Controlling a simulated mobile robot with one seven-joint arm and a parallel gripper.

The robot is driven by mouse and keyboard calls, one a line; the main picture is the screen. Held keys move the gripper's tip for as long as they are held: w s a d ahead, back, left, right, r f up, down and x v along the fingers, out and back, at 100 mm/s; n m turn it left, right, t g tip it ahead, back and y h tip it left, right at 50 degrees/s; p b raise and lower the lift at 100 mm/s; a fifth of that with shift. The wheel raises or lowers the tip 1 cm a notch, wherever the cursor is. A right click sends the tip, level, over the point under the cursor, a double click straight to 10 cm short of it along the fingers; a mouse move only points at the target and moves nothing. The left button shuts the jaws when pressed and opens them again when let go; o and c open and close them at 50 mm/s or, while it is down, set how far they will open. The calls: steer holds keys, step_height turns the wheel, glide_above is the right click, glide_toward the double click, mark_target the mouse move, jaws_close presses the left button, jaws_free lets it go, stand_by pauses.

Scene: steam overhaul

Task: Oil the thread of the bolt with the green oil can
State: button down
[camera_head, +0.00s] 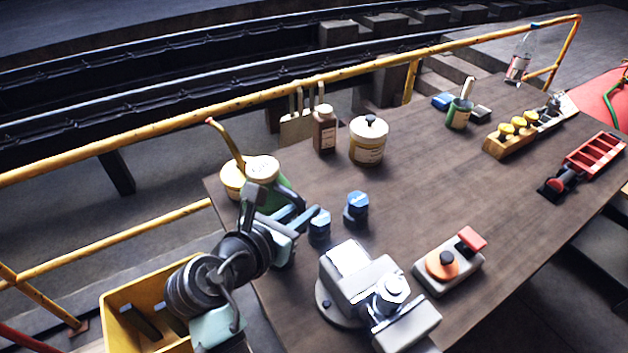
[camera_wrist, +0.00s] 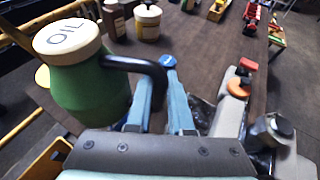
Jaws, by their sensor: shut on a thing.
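My gripper (camera_head: 298,217) is shut on the black handle (camera_wrist: 147,68) of the green oil can (camera_wrist: 92,98). The can has a cream lid marked OIL and appears upright at the table's left end; in the head view its green body (camera_head: 287,196) is partly hidden by my arm. A thin brass spout (camera_head: 226,143) rises from it, pointing up and left. A grey vise (camera_head: 345,285) stands at the near table edge, right of my gripper. A shiny round metal piece (camera_head: 392,289) at the vise may be the bolt; I cannot make out a thread.
A brown bottle (camera_head: 325,130) and cream jar (camera_head: 367,142) stand behind. An orange-knobbed device (camera_head: 443,264) is right of the vise. A yellow rail (camera_head: 330,93) runs behind the table; its middle is clear.

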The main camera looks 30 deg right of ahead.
steer(key=s+a+f+n+t+y, duration=0.4)
steer(key=s+a+f+n+y, duration=0.1)
steer(key=a+f, duration=0.4)
steer(key=s+a+f+n+t+y, duration=0.4)
steer(key=s+a+f+n+y, duration=0.2)
steer(key=a, duration=0.7)
step_height(320, 180, down, 4)
steer(key=shift+a+r+n+y, duration=0.25)
steer(key=shift+n+y, duration=0.45)
steer(key=shift+n, duration=0.3)
